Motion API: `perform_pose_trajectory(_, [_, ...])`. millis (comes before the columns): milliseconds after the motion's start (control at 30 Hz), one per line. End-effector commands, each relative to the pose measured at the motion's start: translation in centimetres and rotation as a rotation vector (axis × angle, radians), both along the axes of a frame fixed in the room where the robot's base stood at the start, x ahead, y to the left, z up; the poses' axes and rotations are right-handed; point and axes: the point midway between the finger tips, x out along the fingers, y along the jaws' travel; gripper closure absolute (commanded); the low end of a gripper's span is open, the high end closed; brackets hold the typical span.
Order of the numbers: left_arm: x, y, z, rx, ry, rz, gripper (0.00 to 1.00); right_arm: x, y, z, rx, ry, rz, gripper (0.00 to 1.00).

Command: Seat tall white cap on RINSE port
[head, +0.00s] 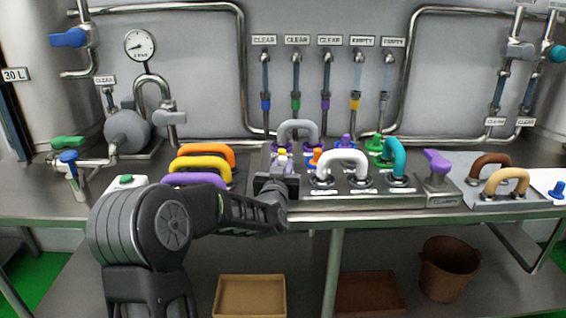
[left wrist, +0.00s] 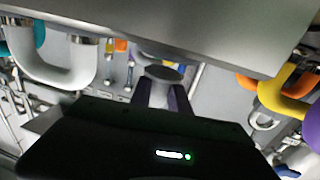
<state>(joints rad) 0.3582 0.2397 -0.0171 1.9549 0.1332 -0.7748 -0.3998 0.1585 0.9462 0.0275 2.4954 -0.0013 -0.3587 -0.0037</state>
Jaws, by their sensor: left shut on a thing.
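My left gripper (head: 280,166) is at the left end of the steel port panel (head: 385,201), beside the white U-shaped pipe (head: 342,160). In the left wrist view its two fingers (left wrist: 162,98) are shut on a short round greyish piece (left wrist: 160,74), which I take to be the tall white cap, in shade. A grey panel edge lies close to this piece; I cannot tell whether they touch. The port lettering is too small to read, so I cannot pick out the RINSE port. My right gripper is not in view.
A grey U-pipe (head: 298,128) stands behind my gripper, and a teal one (head: 396,156) to the right. Orange, yellow and purple U-pipes (head: 204,162) stand left. An orange knob (head: 316,158) and a purple valve handle (head: 436,160) are also on the panel.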

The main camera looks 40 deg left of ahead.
Motion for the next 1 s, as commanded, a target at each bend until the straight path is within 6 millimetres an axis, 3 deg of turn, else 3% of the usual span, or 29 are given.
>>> perform_pose_trajectory(100, [0.0, 0.0, -1.7, 0.0, -0.001, -0.001, 1.0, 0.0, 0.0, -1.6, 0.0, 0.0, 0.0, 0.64])
perform_pose_trajectory(233, [0.0, 0.0, -2.5, 0.0, -0.001, 0.0, 1.0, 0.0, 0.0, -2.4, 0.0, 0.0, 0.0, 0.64])
perform_pose_trajectory(733, [0.0, 0.0, -2.9, 0.0, -0.001, 0.0, 1.0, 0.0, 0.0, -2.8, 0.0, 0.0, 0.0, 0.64])
perform_pose_trajectory(767, [0.0, 0.0, -2.9, 0.0, -0.001, 0.0, 0.76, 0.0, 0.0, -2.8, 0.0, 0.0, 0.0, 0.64])
perform_pose_trajectory(1000, [0.0, 0.0, -2.9, 0.0, 0.0, 0.0, 0.56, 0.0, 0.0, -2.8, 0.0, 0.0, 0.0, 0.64])
